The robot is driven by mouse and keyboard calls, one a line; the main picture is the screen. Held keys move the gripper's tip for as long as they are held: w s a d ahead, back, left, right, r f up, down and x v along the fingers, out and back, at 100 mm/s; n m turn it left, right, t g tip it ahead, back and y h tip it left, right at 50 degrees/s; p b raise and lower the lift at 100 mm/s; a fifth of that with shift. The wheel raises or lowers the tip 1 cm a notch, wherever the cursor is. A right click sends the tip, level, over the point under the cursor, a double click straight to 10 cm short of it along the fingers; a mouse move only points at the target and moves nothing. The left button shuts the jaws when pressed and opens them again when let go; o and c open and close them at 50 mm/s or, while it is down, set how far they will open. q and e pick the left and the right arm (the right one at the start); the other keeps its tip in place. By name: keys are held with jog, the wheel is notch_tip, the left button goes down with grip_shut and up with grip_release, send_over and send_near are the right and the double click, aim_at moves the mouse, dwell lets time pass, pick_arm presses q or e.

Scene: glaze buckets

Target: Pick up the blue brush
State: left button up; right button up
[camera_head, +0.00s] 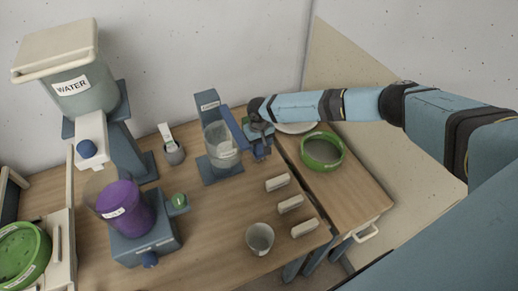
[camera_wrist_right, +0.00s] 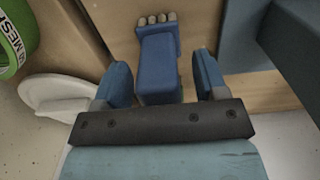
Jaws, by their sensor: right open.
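The blue brush (camera_wrist_right: 158,68) shows in the right wrist view, with a blue handle and several pale bristle tufts at its far end. It lies between the two blue fingers of my right gripper (camera_wrist_right: 160,85), which is open, with a visible gap on each side of the handle. In the head view my right gripper (camera_head: 262,150) is at the back right of the table, beside the mixer stand with a clear cup. There the brush is hard to tell apart from the blue fingers. My left gripper is not in view.
A white plate (camera_head: 297,128) and a green mesh sieve (camera_head: 322,151) are right of the gripper. The mixer stand (camera_head: 216,172) is close on its left. Several pale blocks (camera_head: 290,204) and a cup (camera_head: 260,238) are in front. A purple bucket (camera_head: 125,208) stands left.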

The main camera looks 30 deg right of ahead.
jog(key=shift+f, duration=0.15)
jog(key=c, duration=1)
notch_tip(320, 180, up, 20)
jog(key=shift+r+b, duration=0.1)
jog(key=shift+b, duration=0.6)
